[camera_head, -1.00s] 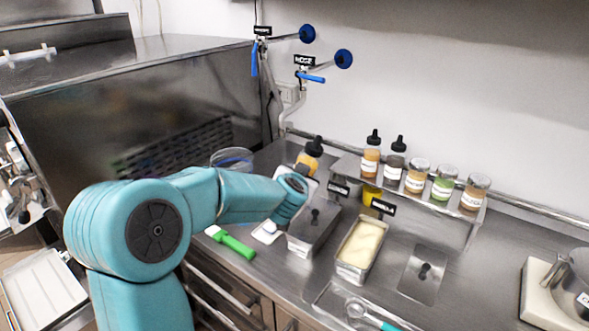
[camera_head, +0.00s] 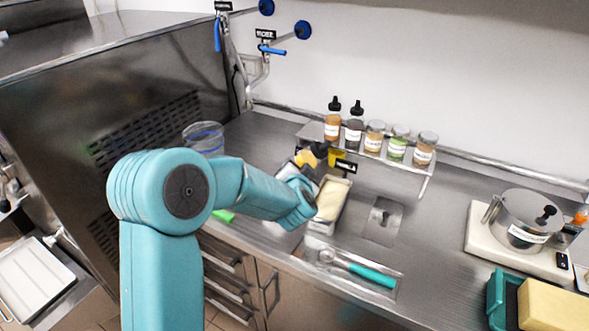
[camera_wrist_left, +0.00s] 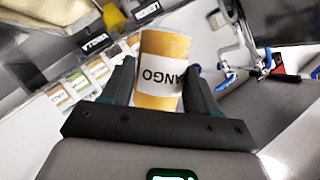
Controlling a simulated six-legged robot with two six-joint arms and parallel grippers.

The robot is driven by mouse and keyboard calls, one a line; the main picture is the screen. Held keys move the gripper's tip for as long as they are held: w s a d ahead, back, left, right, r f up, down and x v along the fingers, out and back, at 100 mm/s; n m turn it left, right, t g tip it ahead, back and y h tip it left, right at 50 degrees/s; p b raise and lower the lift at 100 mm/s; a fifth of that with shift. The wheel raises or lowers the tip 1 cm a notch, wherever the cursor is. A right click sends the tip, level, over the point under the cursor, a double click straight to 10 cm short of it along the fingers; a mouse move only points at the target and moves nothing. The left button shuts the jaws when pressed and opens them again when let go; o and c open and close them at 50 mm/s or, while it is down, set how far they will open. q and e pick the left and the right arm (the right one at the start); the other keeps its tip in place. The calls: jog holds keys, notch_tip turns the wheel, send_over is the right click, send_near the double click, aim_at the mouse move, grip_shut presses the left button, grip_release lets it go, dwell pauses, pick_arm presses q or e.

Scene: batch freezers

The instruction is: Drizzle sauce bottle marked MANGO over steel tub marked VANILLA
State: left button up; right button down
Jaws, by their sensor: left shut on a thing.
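The orange sauce bottle marked MANGO (camera_wrist_left: 160,82) is between the fingers of my left gripper (camera_wrist_left: 160,68), which is shut on it. The steel tub marked VANILLA (camera_head: 341,217) is open and holds a pale cream filling. It sits just right of and below the bottle; its black label (camera_head: 345,167) stands at its far end. My right gripper is not in view.
A steel shelf (camera_head: 426,178) with several bottles and jars stands behind the tub. A yellow item (camera_head: 337,157) is beside it. A lid (camera_head: 383,219) lies to the tub's right, a tray with a teal-handled scoop (camera_head: 371,276) in front. A pot (camera_head: 525,219) stands farther right.

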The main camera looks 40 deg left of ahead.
pick_arm(q)
jog(key=a+f+m+b, duration=0.1)
jog(key=s+a+f+m+y+b, duration=0.1)
jog(key=a+f+m+y+b, duration=0.1)
jog(key=m, duration=0.1)
jog(key=shift+s+a, duration=0.15)
jog(key=shift+s, duration=0.1)
jog(key=m+t+y+b, duration=0.1)
jog(key=m, duration=0.2)
jog(key=d+m+t+y+b, duration=0.1)
jog(key=m, duration=0.3)
jog(key=m+t+y+b, duration=0.1)
jog(key=m+b, duration=0.1)
jog(key=m, duration=0.1)
jog(key=shift+w+d+r+m, duration=0.15)
jog(key=shift+d+r+m, duration=0.05)
jog(key=shift+m, duration=0.1)
jog(key=shift+w+d+r+m+t, duration=0.15)
jog(key=shift+r+m+t, duration=0.15)
jog(key=shift+m, duration=0.25)
jog(key=shift+w+d+r+m+t, duration=0.1)
jog(key=shift+r+m+t, duration=0.15)
jog(key=shift+m, duration=0.3)
jog(key=shift+s+r, duration=0.15)
